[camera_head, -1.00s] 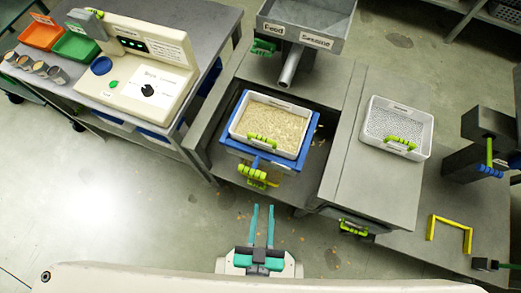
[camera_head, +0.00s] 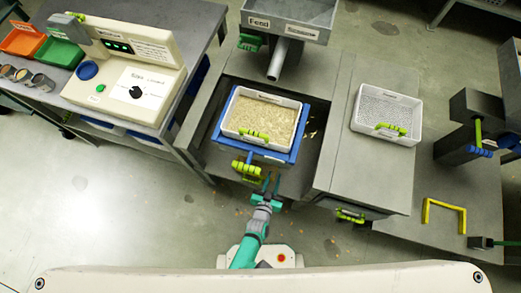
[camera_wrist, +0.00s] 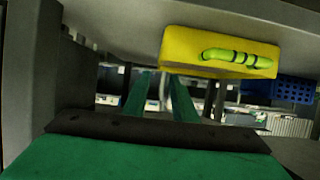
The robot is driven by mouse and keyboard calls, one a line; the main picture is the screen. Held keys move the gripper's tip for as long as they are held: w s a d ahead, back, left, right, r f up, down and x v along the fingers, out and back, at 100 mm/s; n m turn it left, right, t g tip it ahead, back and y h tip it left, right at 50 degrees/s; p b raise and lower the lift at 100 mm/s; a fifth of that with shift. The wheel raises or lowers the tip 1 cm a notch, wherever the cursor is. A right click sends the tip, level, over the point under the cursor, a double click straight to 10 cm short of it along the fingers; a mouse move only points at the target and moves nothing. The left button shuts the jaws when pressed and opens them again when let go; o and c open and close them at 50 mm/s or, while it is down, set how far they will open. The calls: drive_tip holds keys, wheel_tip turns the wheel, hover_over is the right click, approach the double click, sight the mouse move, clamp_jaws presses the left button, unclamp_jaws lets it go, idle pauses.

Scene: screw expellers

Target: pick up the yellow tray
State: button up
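A yellow tray (camera_wrist: 195,62) with a lime-green handle (camera_wrist: 237,56) shows in the wrist view, at the upper right, just under a grey surface. Only its front face is seen. In the head view I cannot make out its body; the bench and the trays above seem to cover it. My gripper (camera_head: 270,182) is in front of the middle bench, its fingers pointing towards it. In the wrist view the two teal fingers of my gripper (camera_wrist: 160,88) are apart with nothing between them. The yellow tray is above and to the right of them, with no grip on it.
A blue holder (camera_head: 222,138) with a white tray (camera_head: 226,122) of grain sits in the middle bench. Another white tray (camera_head: 359,118) of pale beads stands on the right. A yellow bracket (camera_head: 428,212) is farther right.

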drive_tip(key=x, duration=0.4)
drive_tip(key=shift+w+d+f, duration=0.1)
drive_tip(key=shift+w+d, duration=0.05)
drive_tip(key=shift+w, duration=0.15)
drive_tip(key=shift+x, duration=2.85)
drive_tip(key=shift+c, duration=0.6)
clamp_jaws()
drive_tip(key=shift+d, duration=0.1)
drive_tip(key=shift+w, duration=0.1)
